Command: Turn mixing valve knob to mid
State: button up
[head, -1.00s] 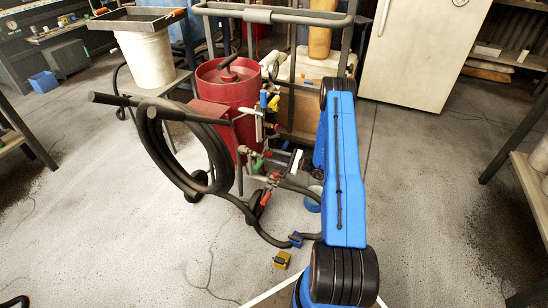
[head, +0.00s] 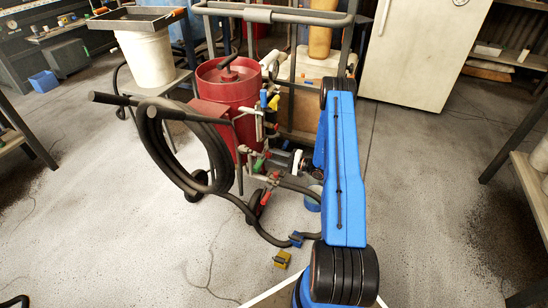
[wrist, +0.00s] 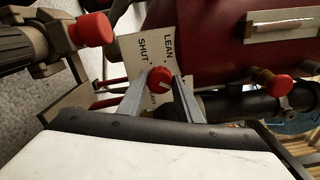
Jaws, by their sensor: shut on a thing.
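The mixing valve knob (wrist: 159,77) is a small red round knob with a pale mark, in the middle of the wrist view. The exact direction of the mark against the words is hard to read.
More red knobs sit at the upper left (wrist: 91,28) and right (wrist: 279,85) in the wrist view, close to my gripper. A coiled black hose (head: 160,150) hangs in front of the pot. A yellow block (head: 282,259) lies on the floor. Open floor (head: 430,180) lies to the right.

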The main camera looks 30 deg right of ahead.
jog(key=shift+s, duration=0.1)
jog(key=shift+f, duration=0.1)
dwell(0.3)
jog(key=o, duration=1)
jog(key=shift+o, duration=0.2)
jog(key=shift+d, duration=0.1)
jog(key=v, duration=1.7)
jog(key=shift+s+d, duration=0.1)
jog(key=shift+s, duration=0.05)
